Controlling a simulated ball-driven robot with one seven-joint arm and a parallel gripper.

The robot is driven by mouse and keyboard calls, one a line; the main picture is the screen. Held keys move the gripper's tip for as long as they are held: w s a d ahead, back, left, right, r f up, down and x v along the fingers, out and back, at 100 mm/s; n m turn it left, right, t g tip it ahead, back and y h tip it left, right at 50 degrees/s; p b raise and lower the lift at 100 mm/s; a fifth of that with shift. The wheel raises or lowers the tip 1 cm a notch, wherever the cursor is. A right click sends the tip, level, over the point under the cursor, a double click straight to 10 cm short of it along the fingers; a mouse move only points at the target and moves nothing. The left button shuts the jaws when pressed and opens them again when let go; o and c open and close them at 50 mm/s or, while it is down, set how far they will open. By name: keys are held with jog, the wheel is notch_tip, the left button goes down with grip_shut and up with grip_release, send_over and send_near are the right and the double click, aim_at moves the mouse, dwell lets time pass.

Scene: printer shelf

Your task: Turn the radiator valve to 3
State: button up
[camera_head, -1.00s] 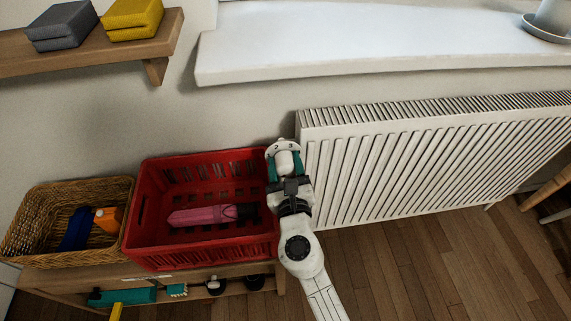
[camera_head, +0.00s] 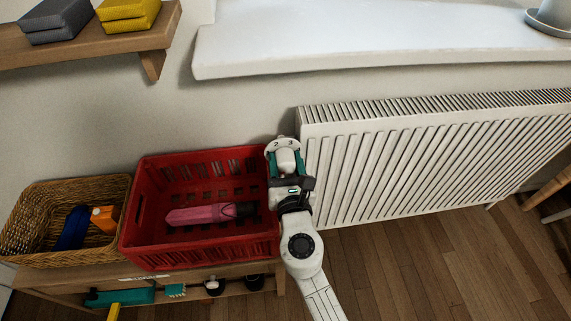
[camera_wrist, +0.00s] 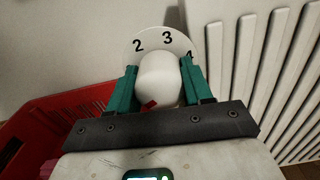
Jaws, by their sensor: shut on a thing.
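The radiator valve is a white rounded knob (camera_wrist: 160,80) in front of a white dial plate (camera_wrist: 150,41). The dial shows 2 at left, 3 near the top, and a partly hidden 4 at right. A small red mark (camera_wrist: 150,104) is low on the knob, left of its middle. My gripper (camera_wrist: 158,67) has a teal finger on each side of the knob and is shut on it. In the head view the knob (camera_head: 287,161) is between the fingers at the radiator's left end, with the dial (camera_head: 283,144) above it.
The white ribbed radiator (camera_head: 420,160) is close on the right. A red crate (camera_head: 140,205) holding a pink bottle (camera_head: 200,214) is close on the left, beside a wicker basket (camera_head: 28,215). A white sill (camera_head: 370,45) juts out above. Wooden floor is open below.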

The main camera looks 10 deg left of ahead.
jog(key=m+b, duration=0.1)
jog(key=m, duration=0.2)
jog(key=shift+m, duration=0.4)
jog(key=m+b, duration=0.1)
jog(key=m, duration=0.2)
jog(key=shift+r+m+b, duration=0.1)
jog(key=shift+m+b, duration=0.2)
jog(key=shift+b, duration=0.1)
jog(key=m+b, duration=0.1)
jog(key=m, duration=0.2)
jog(key=shift+m+b, duration=0.3)
jog(key=shift+b, duration=0.05)
jog(key=m+b, duration=0.1)
jog(key=m, duration=0.2)
jog(key=shift+d+m+b, duration=0.1)
jog(key=shift+m+b, duration=0.2)
jog(key=shift+b, duration=0.1)
jog(key=m+b, duration=0.2)
jog(key=m, duration=0.1)
jog(key=shift+m, duration=0.4)
jog(key=m, duration=0.1)
jog(key=m+b, duration=0.2)
jog(key=shift+w+d+f+m, duration=0.1)
jog(key=shift+f+m, duration=0.15)
jog(key=shift+m, duration=0.05)
jog(key=m+b, duration=0.3)
jog(key=m, duration=0.3)
jog(key=shift+f, duration=0.1)
jog(key=shift+m, duration=0.4)
